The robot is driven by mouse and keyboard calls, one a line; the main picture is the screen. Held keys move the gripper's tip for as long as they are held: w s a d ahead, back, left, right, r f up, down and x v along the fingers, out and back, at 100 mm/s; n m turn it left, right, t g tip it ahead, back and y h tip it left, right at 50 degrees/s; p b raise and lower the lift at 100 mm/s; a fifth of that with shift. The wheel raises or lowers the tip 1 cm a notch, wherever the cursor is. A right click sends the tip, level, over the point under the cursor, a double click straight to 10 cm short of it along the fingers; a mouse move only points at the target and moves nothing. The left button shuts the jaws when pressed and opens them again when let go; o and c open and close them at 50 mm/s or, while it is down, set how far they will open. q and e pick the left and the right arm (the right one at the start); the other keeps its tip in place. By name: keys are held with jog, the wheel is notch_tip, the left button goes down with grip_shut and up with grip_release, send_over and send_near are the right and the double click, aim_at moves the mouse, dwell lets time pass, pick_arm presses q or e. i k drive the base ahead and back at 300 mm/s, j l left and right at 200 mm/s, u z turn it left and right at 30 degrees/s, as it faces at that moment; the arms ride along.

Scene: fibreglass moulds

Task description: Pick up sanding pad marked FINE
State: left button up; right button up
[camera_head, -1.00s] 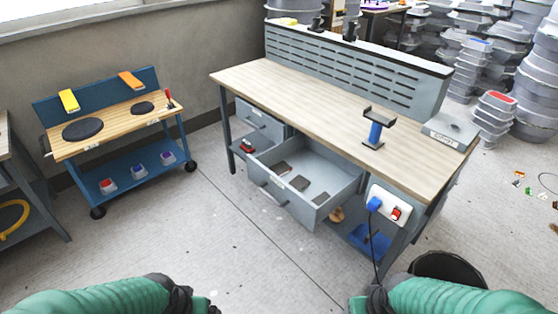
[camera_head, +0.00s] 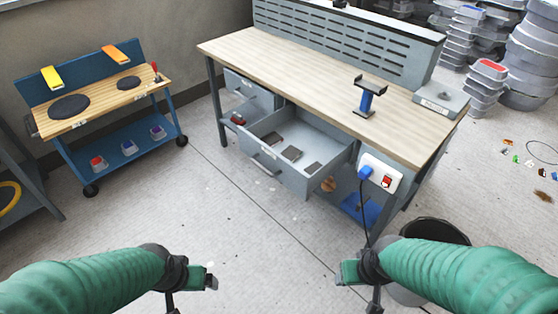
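Three dark, flat pads lie in the open grey drawer (camera_head: 290,180) of the workbench: a back pad (camera_head: 273,139), a middle pad (camera_head: 292,153) and a front pad (camera_head: 312,168). Any marking on them is too small to read, so I cannot tell which is marked FINE. My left gripper (camera_head: 211,281) is at the bottom of the view, in front of the drawer and well short of it. My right gripper (camera_head: 343,274) is at the bottom right, also apart from the drawer. Neither visibly holds anything; their finger gaps are unclear.
The workbench (camera_head: 290,75) has a wooden top with a blue stand (camera_head: 367,98) on it. A power socket box (camera_head: 380,175) with a cable hangs at its near right end. A black bin (camera_head: 435,232) is beside my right arm. A blue cart (camera_head: 120,140) stands left. Floor between is clear.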

aim_at(291, 152)
jog(key=i+j, duration=0.15)
jog(key=i, duration=0.35)
jog(key=i+j, duration=0.2)
jog(key=i, duration=0.35)
jog(key=i+j, duration=0.15)
jog(key=i, duration=0.35)
jog(key=i+j, duration=0.2)
jog(key=i, duration=0.3)
jog(key=u, duration=0.05)
